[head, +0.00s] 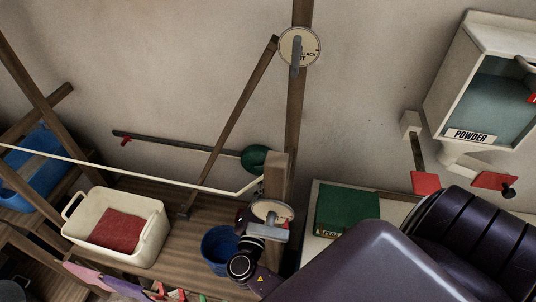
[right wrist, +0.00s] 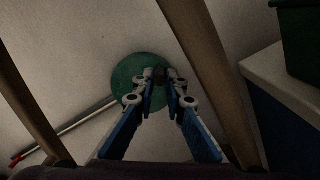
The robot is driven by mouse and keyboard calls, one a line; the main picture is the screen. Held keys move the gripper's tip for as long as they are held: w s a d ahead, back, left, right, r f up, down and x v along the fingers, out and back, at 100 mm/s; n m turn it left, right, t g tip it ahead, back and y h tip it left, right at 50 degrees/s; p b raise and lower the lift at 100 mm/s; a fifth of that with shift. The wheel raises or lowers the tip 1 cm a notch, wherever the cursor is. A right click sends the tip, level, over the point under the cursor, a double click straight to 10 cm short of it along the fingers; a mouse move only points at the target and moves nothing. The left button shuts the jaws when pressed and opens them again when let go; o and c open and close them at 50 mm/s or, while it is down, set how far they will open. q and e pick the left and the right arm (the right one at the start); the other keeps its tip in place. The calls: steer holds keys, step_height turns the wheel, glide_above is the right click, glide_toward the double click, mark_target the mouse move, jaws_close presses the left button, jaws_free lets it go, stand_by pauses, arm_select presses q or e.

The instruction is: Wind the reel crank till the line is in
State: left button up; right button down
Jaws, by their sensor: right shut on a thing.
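The reel, a pale disc (head: 272,211), is low on the wooden post (head: 297,100) in the head view. A pale line (head: 150,175) runs in from the left edge, slopes down to the right and bends up close by the post. My right gripper (right wrist: 160,84) has its blue-padded fingers drawn together at the tips on a small dark knob (right wrist: 159,72), apparently the crank's. The rest of the crank is hidden. In the head view my wrist is just below the reel and its fingertips cannot be made out. My left gripper is not in view.
A blue bucket (head: 218,249) stands left of my wrist. A cream tub (head: 140,250) holds red cloth. A green paddle (head: 254,158) is behind the reel. A labelled disc (head: 290,35) is higher on the post. A green box (head: 346,210) and POWDER dispenser (head: 495,40) are right.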

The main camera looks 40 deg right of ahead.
steer(key=c, duration=2)
jaws_free()
steer(key=shift+o, duration=0.2)
step_height(320, 180, up, 10)
